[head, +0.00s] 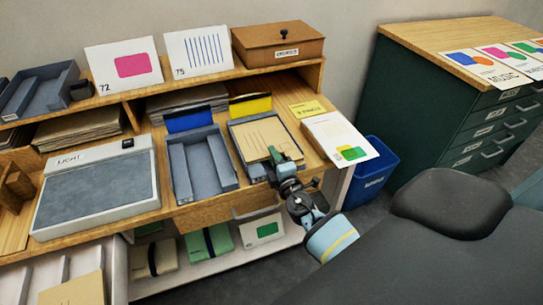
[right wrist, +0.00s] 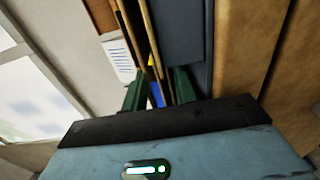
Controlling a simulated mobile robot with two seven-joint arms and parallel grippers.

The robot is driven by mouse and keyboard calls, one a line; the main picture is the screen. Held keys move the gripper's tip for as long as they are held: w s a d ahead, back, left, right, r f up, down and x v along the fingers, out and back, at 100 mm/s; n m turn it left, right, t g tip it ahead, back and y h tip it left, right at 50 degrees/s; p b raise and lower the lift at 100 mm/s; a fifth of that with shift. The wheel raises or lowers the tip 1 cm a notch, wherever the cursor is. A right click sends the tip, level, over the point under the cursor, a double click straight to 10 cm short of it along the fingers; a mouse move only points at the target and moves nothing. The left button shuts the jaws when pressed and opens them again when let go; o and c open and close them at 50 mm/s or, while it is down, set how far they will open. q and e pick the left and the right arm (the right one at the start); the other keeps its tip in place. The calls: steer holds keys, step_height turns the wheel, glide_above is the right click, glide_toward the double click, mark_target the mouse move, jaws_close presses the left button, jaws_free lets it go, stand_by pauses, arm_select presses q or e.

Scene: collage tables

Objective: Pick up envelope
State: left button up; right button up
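Tan envelopes (head: 262,137) with faint lines on top lie in a grey tray (head: 236,131) on the wooden desk, below a yellow card. My right gripper (head: 276,158) is at the front right edge of this tray, beside the envelopes and partly covering them. In the right wrist view its two dark green fingers (right wrist: 159,92) stand apart, with a gap between them. Tan and grey edges pass beyond the fingers; I cannot tell whether a finger touches an envelope. My left gripper is not in view.
A second grey tray (head: 178,172) with a blue card stands to the left, then a light box (head: 95,190). A white printed stack (head: 338,137) lies to the right at the desk's end. A blue bin (head: 376,172) stands on the floor beside a green cabinet (head: 420,95).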

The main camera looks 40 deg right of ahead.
steer(key=shift+w, duration=0.2)
steer(key=c, duration=0.4)
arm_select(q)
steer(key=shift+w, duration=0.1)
arm_select(e)
jaws_close()
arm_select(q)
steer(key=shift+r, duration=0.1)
arm_select(e)
steer(key=shift+r, duration=0.15)
